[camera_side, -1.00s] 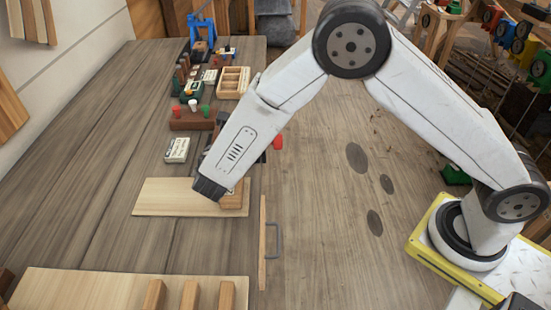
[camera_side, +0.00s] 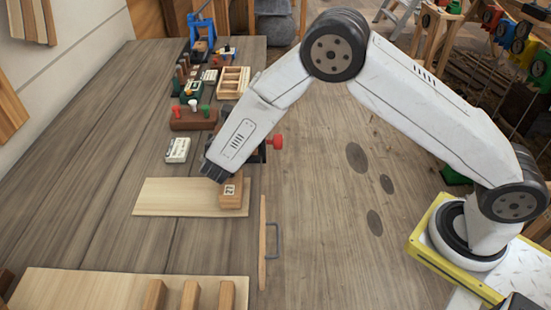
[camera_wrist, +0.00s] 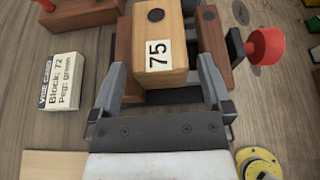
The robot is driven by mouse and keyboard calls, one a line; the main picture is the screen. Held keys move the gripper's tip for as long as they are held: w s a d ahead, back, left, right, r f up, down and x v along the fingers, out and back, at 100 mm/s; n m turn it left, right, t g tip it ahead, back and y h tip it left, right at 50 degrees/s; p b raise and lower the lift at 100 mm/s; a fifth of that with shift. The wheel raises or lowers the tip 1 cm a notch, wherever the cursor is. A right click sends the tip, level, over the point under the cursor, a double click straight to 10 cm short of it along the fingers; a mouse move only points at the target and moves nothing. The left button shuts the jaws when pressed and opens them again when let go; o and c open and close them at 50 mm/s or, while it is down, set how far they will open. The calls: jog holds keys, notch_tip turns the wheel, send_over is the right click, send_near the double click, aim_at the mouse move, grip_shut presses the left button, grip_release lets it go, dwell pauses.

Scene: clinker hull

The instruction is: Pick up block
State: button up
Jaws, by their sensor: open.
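A wooden block marked 75 (camera_wrist: 174,30) shows in the wrist view, standing between dark-topped wooden pieces of a vise-like fixture. My gripper (camera_wrist: 162,64) is open, its grey fingers on either side of this block in the picture; I cannot tell whether they touch it. In the side view my gripper (camera_side: 214,172) is over the far part of a pale board (camera_side: 170,198). A numbered wooden block (camera_side: 231,192) stands at the board's right end, just below and right of my gripper. My arm hides most of the fixture there.
A white card (camera_wrist: 61,82) reading "Block: 72, Peg: green" lies left of the fixture. A red knob (camera_wrist: 266,46) juts out at right. A peg rack (camera_side: 192,120) and divided tray (camera_side: 233,82) stand farther back. A nearer board (camera_side: 80,290) carries several wooden pieces.

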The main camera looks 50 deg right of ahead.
jog(key=shift+w+d+f, duration=0.2)
jog(key=shift+w+d, duration=0.1)
jog(key=c, duration=1.3)
jog(key=shift+r, duration=0.1)
jog(key=shift+r, duration=4.95)
